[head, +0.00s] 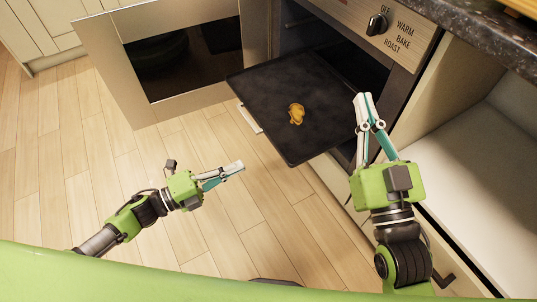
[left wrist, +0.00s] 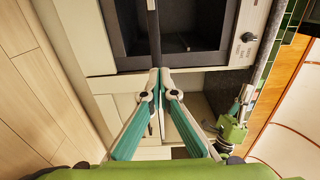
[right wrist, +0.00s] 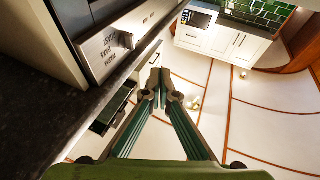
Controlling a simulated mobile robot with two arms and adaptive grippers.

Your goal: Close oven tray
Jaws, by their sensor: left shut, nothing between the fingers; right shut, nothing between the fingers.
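The black oven tray (head: 290,75) sticks out of the oven (head: 345,45) in the head view, with a small yellow-brown piece of food (head: 296,113) on it. In the left wrist view the tray shows nearly edge-on as a thin dark strip (left wrist: 154,28) beyond the fingertips. My left gripper (head: 241,166) is shut and empty, in front of the tray's near edge and apart from it. My right gripper (head: 363,97) is shut and empty, just right of the tray by the oven opening. I cannot tell whether it touches anything. The right wrist view does not show the tray.
The oven door (head: 180,50) stands open to the left of the tray. A control panel with a dial (head: 377,24) is above the opening. The dark countertop (head: 480,40) is at upper right. A pale surface (head: 470,185) lies right of my right arm. The wooden floor (head: 90,160) is clear at left.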

